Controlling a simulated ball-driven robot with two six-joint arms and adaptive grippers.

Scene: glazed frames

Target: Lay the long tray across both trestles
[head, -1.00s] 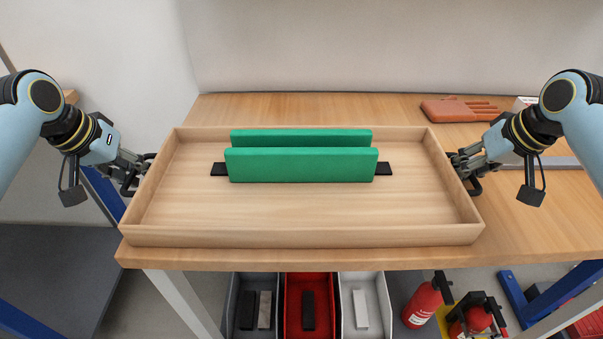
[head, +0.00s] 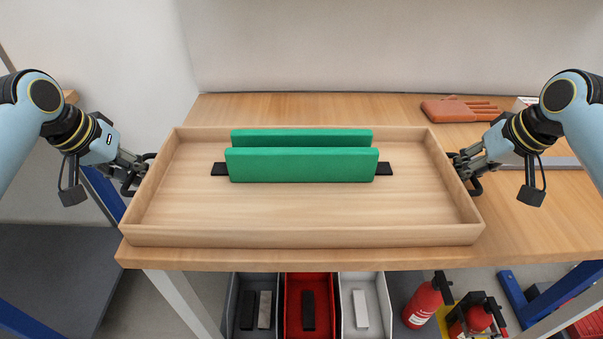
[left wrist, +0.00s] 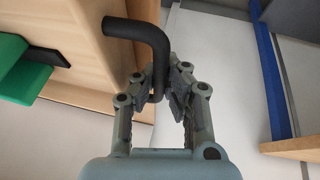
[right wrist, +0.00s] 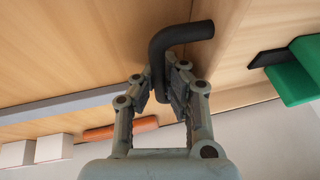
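The long tray (head: 300,215) is pale wood with low walls and spans the middle of the head view, over the table's front part. Two upright green blocks (head: 302,165) stand in it, with a black strip (head: 384,169) showing at both ends. My left gripper (head: 138,168) is shut on the black handle (left wrist: 155,50) at the tray's left end. My right gripper (head: 465,168) is shut on the black handle (right wrist: 178,38) at its right end. The tray looks level. I cannot tell whether it touches the table. No trestles can be made out.
The wooden table (head: 545,215) has free room at right and behind the tray. A brown leather-like item (head: 460,110) lies at back right. Grey, red (head: 307,300) and white bins stand below the front edge, with fire extinguishers (head: 422,303) beside them.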

